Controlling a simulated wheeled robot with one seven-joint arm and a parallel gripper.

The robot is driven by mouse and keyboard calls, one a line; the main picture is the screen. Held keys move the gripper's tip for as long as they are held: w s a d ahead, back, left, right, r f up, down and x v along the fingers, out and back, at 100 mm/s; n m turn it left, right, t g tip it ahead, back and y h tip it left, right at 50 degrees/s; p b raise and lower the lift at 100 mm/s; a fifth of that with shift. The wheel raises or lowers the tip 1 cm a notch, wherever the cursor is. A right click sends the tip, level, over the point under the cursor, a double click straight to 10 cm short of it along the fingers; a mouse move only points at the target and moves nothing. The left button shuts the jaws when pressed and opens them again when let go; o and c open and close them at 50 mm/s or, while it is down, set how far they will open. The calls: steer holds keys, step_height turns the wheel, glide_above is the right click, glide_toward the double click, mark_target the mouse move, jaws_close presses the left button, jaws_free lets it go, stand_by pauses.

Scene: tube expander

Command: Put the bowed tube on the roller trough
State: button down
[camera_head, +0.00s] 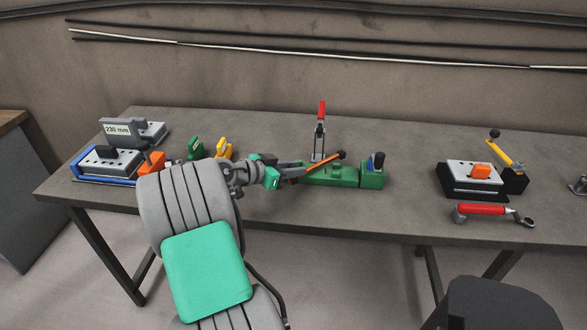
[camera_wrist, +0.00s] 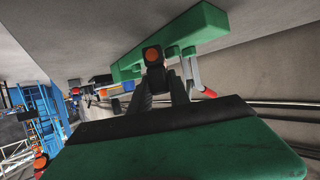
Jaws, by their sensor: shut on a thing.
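My gripper (camera_head: 298,168) is shut on the bowed tube (camera_head: 322,163), a thin orange-copper tube with a dark end at the right. The tube is held tilted, its dark end higher, just above or in front of a long green fixture (camera_head: 318,179). In the wrist view the tube's round orange end with a dark rim (camera_wrist: 152,54) points at the camera between my fingers (camera_wrist: 163,88). The green fixture (camera_wrist: 205,28) lies beyond it with small green pegs. I cannot tell for sure which fixture is the roller trough. My arm hides part of the bench's left side.
A red-handled clamp (camera_head: 320,128) stands upright behind the green fixture. At the left are a blue-edged block (camera_head: 105,160), a "230 mm" gauge (camera_head: 117,129) and green and yellow holders. At the right are a black-based block (camera_head: 470,177) and a red-handled tool (camera_head: 482,210).

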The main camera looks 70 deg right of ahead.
steer(key=shift+f, duration=0.35)
steer(key=c, duration=1.2)
jaws_free()
steer(key=shift+c, duration=0.2)
steer(key=shift+r, duration=0.1)
